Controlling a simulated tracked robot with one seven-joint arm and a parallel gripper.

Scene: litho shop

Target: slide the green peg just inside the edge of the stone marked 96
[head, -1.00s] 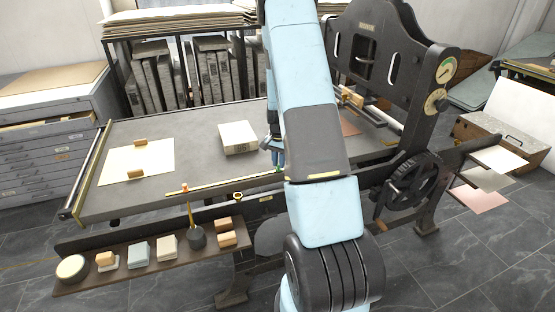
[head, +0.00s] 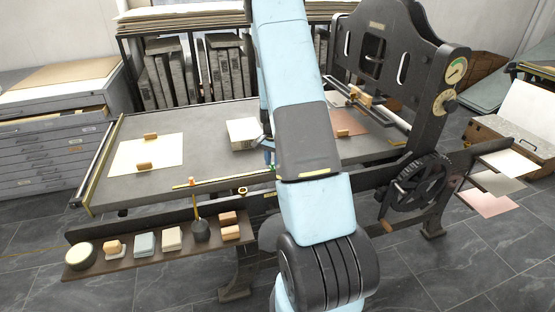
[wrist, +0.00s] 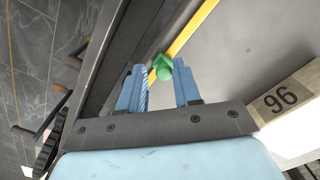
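The stone marked 96 (head: 243,133) is a pale block on the grey press bed (head: 215,170). In the wrist view its numbered face (wrist: 281,99) is at the right. The green peg (wrist: 163,67) stands at the yellow strip along the bed's edge, off to the left of the stone. My gripper (wrist: 160,68) is open, with its two blue fingers spread and the peg between or just beyond their tips. I cannot tell whether either finger touches it.
A sheet (head: 146,153) with two wooden blocks lies on the bed's left part.

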